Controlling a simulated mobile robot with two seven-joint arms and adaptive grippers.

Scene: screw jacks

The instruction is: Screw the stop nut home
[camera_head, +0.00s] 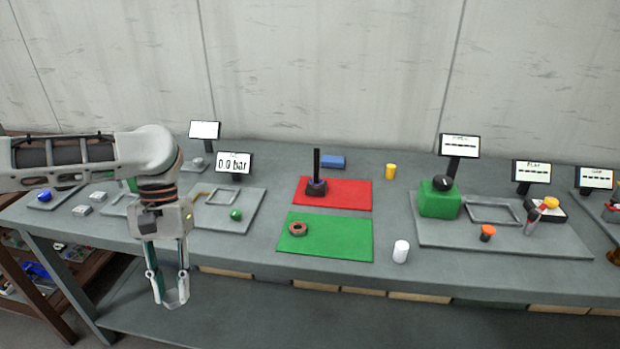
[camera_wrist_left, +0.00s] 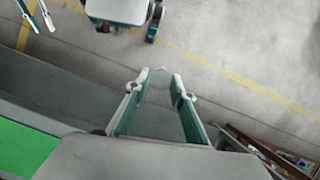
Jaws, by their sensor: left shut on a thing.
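A reddish-brown ring nut (camera_head: 298,229) lies flat on the green mat (camera_head: 340,250). The screw jack (camera_head: 317,186), with a dark block-like base and an upright black spindle, stands on the red mat (camera_head: 355,197). My left gripper (camera_head: 171,298) hangs in front of the table's edge, left of both mats and clear of them. It is shut on a small pale grey piece (camera_wrist_left: 158,78) between its fingertips, too unclear to name. My right gripper (camera_wrist_left: 36,28) shows at the top left of the left wrist view with its fingers apart and nothing visible between them.
A white cylinder (camera_head: 401,251) stands right of the green mat. A yellow cylinder (camera_head: 390,171) and a blue block (camera_head: 333,162) stand behind. A grey board with a green block (camera_head: 438,199) is at right; a board with a green ball (camera_head: 236,214) is at left. Small screens stand behind.

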